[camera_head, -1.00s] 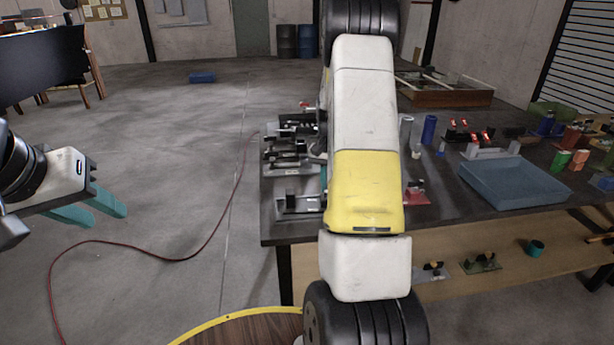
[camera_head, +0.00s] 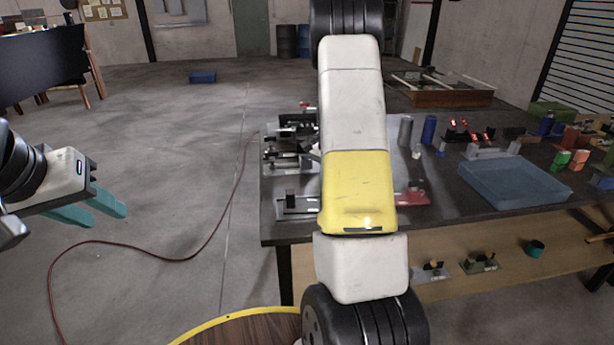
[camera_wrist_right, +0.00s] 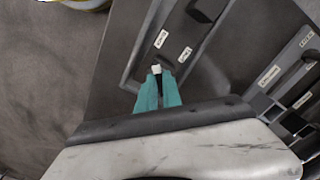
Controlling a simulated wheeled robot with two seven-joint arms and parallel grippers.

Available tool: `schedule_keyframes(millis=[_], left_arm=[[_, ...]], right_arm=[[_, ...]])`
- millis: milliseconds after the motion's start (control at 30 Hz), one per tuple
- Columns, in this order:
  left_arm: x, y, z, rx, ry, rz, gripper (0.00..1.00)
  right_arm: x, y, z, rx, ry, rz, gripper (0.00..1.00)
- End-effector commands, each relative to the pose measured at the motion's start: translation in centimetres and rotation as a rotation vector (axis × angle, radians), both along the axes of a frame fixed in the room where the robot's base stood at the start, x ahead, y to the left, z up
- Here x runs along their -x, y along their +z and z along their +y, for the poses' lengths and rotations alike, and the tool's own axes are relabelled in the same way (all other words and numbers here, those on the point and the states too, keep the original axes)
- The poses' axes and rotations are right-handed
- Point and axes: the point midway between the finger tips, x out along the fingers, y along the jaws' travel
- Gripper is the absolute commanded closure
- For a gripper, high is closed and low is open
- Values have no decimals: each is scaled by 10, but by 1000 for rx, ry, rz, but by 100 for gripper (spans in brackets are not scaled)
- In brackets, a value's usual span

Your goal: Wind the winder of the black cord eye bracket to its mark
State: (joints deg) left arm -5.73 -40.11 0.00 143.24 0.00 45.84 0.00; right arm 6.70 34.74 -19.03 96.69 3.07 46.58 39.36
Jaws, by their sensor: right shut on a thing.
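My right gripper (camera_wrist_right: 158,92) shows in the right wrist view, with its teal fingers shut on a small white-tipped part, which looks like the winder (camera_wrist_right: 156,69). The fingers cover most of this part. It stands at a grey fixture (camera_wrist_right: 146,52) with two small labels and a dark block; the labels are too small to read, so I cannot confirm which bracket it is. In the head view my right arm hides the right gripper. My left gripper (camera_head: 108,216) is open and empty over the floor at the left.
Several grey and black fixtures (camera_head: 286,158) stand at the left end of the dark table (camera_head: 440,220). A blue tray (camera_head: 512,184) lies at its right. In the right wrist view, another labelled fixture (camera_wrist_right: 286,66) is close on the right. A red hose crosses the floor.

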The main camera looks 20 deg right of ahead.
Motion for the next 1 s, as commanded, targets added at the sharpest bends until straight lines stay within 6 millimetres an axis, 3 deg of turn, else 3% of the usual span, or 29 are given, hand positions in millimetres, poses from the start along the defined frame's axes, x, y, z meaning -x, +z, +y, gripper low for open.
schedule_keyframes(millis=[233,267,367,733,1000], left_arm=[[0,0,0,0,0,0,64],[0,0,0,0,0,0,64],[0,0,0,0,0,0,64],[0,0,0,0,0,0,64],[0,0,0,0,0,0,64]], right_arm=[[0,0,0,0,1,-1,100],[0,0,0,0,1,-1,86],[0,0,0,0,1,-1,68],[0,5,0,0,2,-1,68],[-1,48,0,1,2,-5,68]])
